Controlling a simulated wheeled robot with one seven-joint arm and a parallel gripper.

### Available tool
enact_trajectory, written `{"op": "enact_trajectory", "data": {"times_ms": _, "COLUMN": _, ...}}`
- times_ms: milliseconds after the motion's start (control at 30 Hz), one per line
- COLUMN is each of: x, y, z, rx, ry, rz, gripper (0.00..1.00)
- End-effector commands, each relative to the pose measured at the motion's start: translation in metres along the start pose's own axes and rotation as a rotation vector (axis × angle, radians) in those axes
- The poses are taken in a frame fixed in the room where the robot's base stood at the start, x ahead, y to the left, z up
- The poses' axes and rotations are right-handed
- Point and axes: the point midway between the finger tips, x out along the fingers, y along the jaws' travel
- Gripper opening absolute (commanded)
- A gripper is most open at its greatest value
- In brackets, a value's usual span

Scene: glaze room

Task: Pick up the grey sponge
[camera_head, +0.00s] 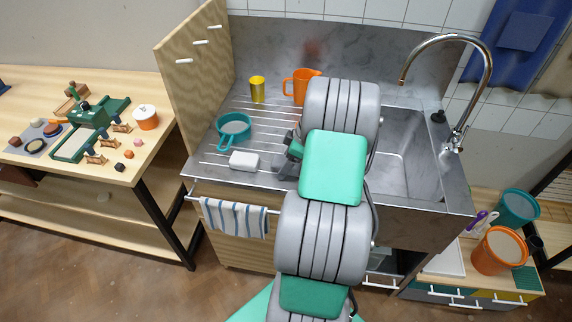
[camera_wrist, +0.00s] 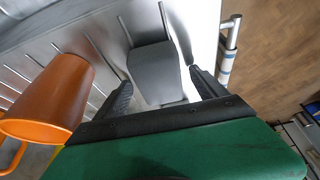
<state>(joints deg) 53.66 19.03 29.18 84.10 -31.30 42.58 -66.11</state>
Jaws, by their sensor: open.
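The grey sponge (camera_wrist: 152,72) is a plain grey block in the wrist view, lying on the ribbed metal drainboard. In the head view only part of the grey sponge (camera_head: 284,169) shows, beside my arm. My gripper (camera_wrist: 160,84) is open, with one dark finger on each side of the sponge in the wrist view. Whether the fingertips reach down to its sides cannot be told. In the head view my gripper (camera_head: 294,149) is mostly hidden behind my arm.
A white block (camera_head: 244,161) lies left of the sponge. A teal pan (camera_head: 234,127), yellow cup (camera_head: 257,89) and orange jug (camera_head: 301,87) stand on the drainboard (camera_head: 213,160). The jug (camera_wrist: 52,92) is near my gripper. The sink basin (camera_head: 405,165) is at right.

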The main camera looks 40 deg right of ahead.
Motion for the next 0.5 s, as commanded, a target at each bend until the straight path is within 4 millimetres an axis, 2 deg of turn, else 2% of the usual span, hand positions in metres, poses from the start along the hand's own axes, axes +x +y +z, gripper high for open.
{"op": "enact_trajectory", "data": {"times_ms": 367, "x": 0.0029, "y": -0.0001, "z": 0.0010, "rx": 0.000, "ry": 0.000, "rz": 0.000, "gripper": 0.82}}
{"op": "enact_trajectory", "data": {"times_ms": 500, "x": 0.0020, "y": -0.0001, "z": 0.0007, "rx": 0.000, "ry": 0.000, "rz": 0.000, "gripper": 0.70}}
